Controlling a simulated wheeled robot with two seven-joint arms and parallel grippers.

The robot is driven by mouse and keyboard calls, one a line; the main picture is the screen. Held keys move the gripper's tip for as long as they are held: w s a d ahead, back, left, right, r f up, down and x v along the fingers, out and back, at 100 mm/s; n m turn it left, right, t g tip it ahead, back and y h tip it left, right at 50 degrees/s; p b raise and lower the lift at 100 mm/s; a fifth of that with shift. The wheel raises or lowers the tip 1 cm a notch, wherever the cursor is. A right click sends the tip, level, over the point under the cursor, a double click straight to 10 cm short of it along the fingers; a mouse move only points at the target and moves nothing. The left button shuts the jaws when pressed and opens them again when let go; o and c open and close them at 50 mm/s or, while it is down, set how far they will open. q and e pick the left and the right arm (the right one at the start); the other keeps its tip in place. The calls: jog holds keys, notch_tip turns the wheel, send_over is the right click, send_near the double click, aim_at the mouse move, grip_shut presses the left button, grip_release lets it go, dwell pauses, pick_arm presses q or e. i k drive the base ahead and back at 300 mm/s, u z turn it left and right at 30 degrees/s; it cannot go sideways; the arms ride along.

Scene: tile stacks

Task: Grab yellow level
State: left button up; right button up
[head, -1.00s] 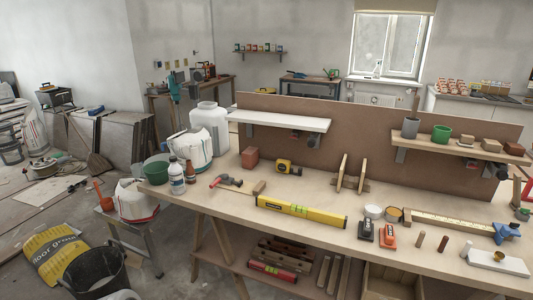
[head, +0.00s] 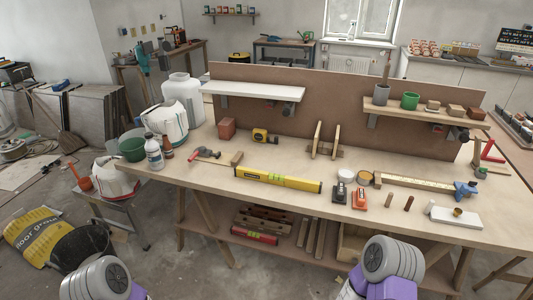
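The yellow level (head: 278,181) lies flat on the wooden workbench (head: 215,165), near its front edge and left of the middle. It is a long yellow bar with dark ends and nothing on top of it. Parts of my two arms show at the bottom of the head view, one at the lower left and one at the lower right, both in front of the bench and apart from the level. Neither gripper's fingers can be seen.
A hammer (head: 204,154) and a yellow tape measure (head: 264,136) lie behind and left of the level. A black tool (head: 340,194) and an orange tool (head: 359,199) stand just right of it. A red level (head: 254,236) lies on the lower shelf.

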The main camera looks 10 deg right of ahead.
aim_at(313, 185)
jog(key=u, duration=0.55)
jog(key=k, duration=0.65)
jog(key=u, duration=0.85)
jog(key=i, duration=1.05)
jog(key=z, duration=0.7)
jog(key=i, duration=1)
jog(key=z, duration=0.95)
